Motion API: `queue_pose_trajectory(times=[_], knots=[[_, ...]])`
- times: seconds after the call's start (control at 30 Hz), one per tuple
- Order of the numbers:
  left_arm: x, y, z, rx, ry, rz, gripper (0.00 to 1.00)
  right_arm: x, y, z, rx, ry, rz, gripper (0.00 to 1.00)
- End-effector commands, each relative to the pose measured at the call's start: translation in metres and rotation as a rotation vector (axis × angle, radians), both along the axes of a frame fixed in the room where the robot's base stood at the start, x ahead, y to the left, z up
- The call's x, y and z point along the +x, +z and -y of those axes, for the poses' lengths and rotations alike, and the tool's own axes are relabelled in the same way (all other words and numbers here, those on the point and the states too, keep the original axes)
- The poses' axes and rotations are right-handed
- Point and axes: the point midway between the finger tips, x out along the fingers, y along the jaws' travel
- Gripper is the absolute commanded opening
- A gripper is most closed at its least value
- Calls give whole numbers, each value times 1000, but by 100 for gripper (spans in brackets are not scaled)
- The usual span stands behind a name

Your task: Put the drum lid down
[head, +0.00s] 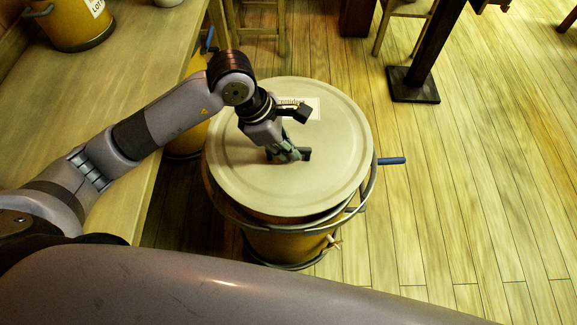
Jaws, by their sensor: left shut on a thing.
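The drum lid (325,185) is a round beige disc with a raised rim, a dark handle at its middle and a pale label (304,108) toward the far side. My left gripper (291,154) is shut on the lid's handle from above. The lid is over the top of the yellow-brown drum (285,245). A brown band shows under the lid's near edge, above the metal ring (352,211) around the drum. I cannot tell whether the lid touches the drum's rim. The lid hides the drum's opening. My right gripper is out of view.
A blue-handled lever (391,161) sticks out right of the drum. A wooden bench (105,105) runs along the left, with a yellow bucket (75,20) on it. A dark post with a square foot (413,85) and stools (262,30) stand behind. Plank floor at right is clear.

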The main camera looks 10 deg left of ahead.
Motion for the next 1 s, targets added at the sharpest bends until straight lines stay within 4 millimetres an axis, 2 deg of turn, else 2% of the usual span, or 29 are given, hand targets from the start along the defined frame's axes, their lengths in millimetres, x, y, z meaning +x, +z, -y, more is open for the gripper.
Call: queue_pose_trajectory(times=[0.1, 0.2, 0.47, 0.7, 1.0], knots=[[0, -25, 1, -2, 1, -1, 0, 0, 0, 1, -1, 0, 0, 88], [0, -39, 1, -3, -1, 2, 0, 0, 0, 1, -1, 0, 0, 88], [0, -56, 1, -3, 0, 3, 0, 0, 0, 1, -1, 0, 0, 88], [0, -88, 1, -3, -1, 2, 0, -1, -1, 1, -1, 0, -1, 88], [1, -91, 1, -3, -1, 6, 0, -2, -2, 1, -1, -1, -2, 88]])
